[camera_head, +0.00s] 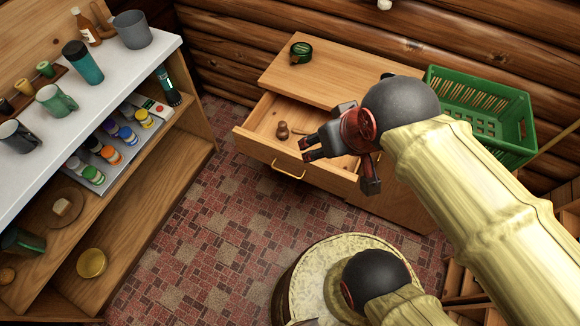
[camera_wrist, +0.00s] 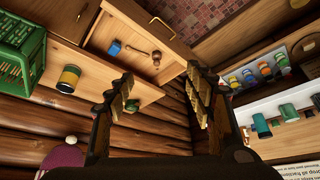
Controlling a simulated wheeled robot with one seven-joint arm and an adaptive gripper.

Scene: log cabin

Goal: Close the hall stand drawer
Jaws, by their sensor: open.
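The hall stand (camera_head: 330,73) is a light wooden cabinet against the log wall, and its drawer (camera_head: 258,146) is pulled out. A yellow handle (camera_head: 288,170) is on the drawer front. A small brown wooden item (camera_head: 283,131) lies inside. In the wrist view the open drawer (camera_wrist: 186,40) also shows a blue object (camera_wrist: 115,48) beside it. My gripper (camera_head: 338,172) is open and empty, over the right part of the drawer in the head view. Its fingers (camera_wrist: 160,93) are spread in the wrist view. My gripper hides the drawer's right end; I cannot tell whether it touches.
A shelf unit (camera_head: 158,76) with mugs and bottles stands at left. A round-topped barrel (camera_head: 318,270) is in front. Tiled floor (camera_head: 215,240) between is clear.

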